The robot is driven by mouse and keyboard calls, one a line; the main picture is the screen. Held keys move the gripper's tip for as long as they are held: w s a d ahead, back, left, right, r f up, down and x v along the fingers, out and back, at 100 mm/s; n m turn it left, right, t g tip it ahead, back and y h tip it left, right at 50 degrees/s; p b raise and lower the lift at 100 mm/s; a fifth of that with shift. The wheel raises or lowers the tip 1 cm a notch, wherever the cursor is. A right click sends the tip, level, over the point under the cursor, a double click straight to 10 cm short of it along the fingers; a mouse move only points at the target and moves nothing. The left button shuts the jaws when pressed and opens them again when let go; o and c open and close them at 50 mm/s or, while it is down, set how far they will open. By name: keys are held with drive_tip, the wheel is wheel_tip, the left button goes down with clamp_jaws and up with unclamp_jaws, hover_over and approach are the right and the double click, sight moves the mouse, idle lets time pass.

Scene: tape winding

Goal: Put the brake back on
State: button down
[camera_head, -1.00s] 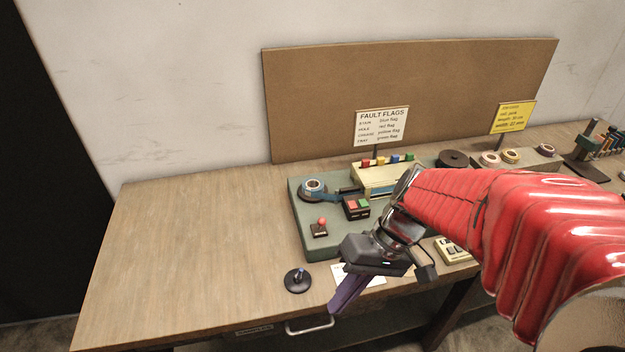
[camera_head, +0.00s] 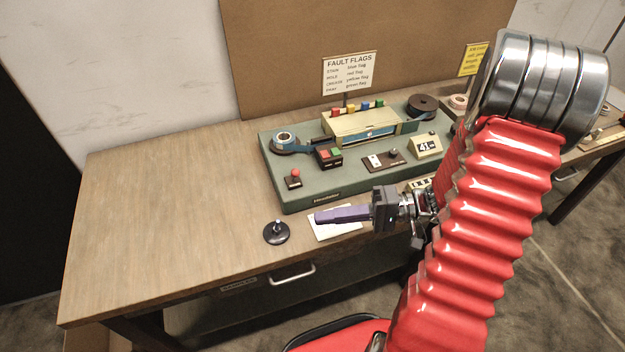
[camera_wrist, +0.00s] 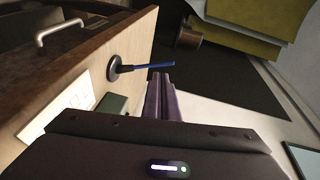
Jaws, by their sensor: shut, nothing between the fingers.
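A small lever with a red knob (camera_head: 294,178) on a dark base stands at the front left corner of the green machine bed (camera_head: 300,201). It looks upright; no brake label is readable, so I cannot tell for sure that it is the brake. My gripper (camera_head: 319,217) has purple fingers that are shut and empty. They point left, roughly level, over a white card (camera_head: 345,229) in front of the bed, to the right of and nearer than the lever. The fingers also show in the wrist view (camera_wrist: 161,92); the red knob does not.
A black round stand with a post (camera_head: 277,232) is left of the fingertips. The table's left is clear.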

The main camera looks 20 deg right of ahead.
drive_tip(key=w+d+f+m+t, duration=0.1)
drive_tip(key=d+t, duration=0.2)
drive_tip(key=d+f+m+t, duration=0.1)
drive_tip(key=d+t, duration=0.2)
drive_tip(key=w+d+f+m+t+h, duration=0.1)
drive_tip(key=d+f+m+t, duration=0.1)
drive_tip(key=d+t, duration=0.1)
drive_tip(key=shift+w+d+f+t, duration=0.1)
drive_tip(key=shift+w+d+t, duration=0.25)
drive_tip(key=shift+d, duration=0.25)
drive_tip(key=shift+a, duration=0.1)
approach(294, 176)
drive_tip(key=shift+w+d+x, duration=0.1)
drive_tip(key=shift+x, duration=0.8)
drive_tip(key=shift+w+d+x, duration=0.1)
drive_tip(key=shift+w+x, duration=0.05)
drive_tip(key=shift+x, duration=0.8)
drive_tip(key=shift+w+d+x, duration=0.1)
drive_tip(key=shift+d+x, duration=0.05)
drive_tip(key=shift+x, duration=0.75)
